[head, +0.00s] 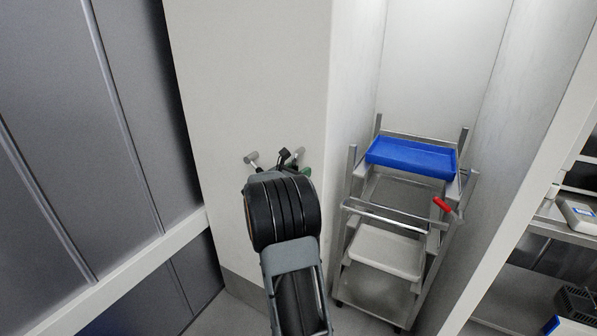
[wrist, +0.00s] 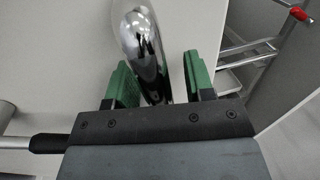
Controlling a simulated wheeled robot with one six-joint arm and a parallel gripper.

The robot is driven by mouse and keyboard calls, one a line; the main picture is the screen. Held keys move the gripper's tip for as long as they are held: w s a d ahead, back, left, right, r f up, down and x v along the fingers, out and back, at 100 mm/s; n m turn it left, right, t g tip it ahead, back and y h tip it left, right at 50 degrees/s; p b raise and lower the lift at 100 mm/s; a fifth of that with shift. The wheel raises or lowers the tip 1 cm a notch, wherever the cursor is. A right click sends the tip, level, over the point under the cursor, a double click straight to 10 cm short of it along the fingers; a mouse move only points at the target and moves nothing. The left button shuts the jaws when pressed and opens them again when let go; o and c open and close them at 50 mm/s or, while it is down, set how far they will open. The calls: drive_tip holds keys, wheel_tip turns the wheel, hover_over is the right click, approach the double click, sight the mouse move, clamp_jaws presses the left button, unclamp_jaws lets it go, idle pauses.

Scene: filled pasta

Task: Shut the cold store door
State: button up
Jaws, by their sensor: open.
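A broad pale panel (head: 255,75), which looks like the cold store door, stands upright in the middle of the head view. A shiny chrome handle (wrist: 138,38) stands out from a pale surface in the wrist view. My gripper (wrist: 158,82) is open, with its green finger pads on either side of the handle. I cannot tell whether either pad touches it. In the head view my gripper (head: 290,162) is close to the panel's lower right part, and my wrist hides most of the handle there.
Right of the panel, a metal trolley (head: 345,240) stands in a pale recess. It carries a blue tray (head: 410,157), a white tray (head: 385,250) and a red-ended part (head: 441,204). Shelving (head: 570,224) is at far right. Grey panels (head: 60,120) are at left.

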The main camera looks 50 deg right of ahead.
clamp_jaws()
idle(0.4)
